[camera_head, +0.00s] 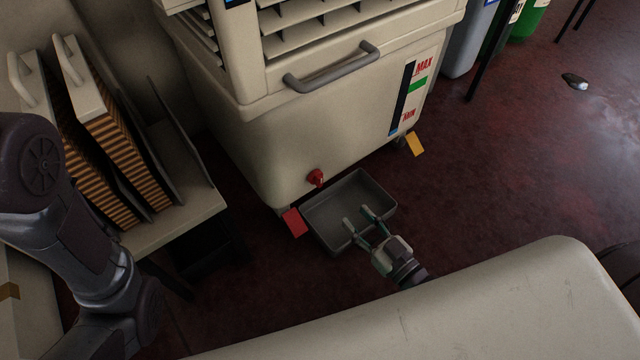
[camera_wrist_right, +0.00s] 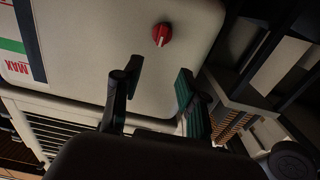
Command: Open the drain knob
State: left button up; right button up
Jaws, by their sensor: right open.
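The red drain knob (camera_head: 316,178) sits low on the front of the beige tank (camera_head: 300,140). In the right wrist view the knob (camera_wrist_right: 161,35) shows beyond the fingertips, with a pale mark on its face. My right gripper (camera_head: 359,217) is open and empty, over the grey tray and apart from the knob, to its lower right in the head view. In the wrist view its two fingers (camera_wrist_right: 158,78) stand wide apart with nothing between them. My left arm comes in at the left of the head view, but its gripper is out of frame.
A grey open tray (camera_head: 383,190) lies on the dark red floor below the knob. Red (camera_head: 294,222) and yellow (camera_head: 414,144) tabs show at the tank's bottom corners. A grey handle (camera_head: 333,70) is above. A side table (camera_head: 180,222) with striped filters stands left.

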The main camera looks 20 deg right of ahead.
aim_at(321, 180)
jog(key=b+x, duration=0.4)
jog(key=x, duration=0.7)
jog(key=shift+w+f, duration=0.1)
jog(key=shift+b+x, duration=0.35)
jog(key=shift+x, duration=0.45)
jog(key=shift+c, duration=0.2)
grip_shut()
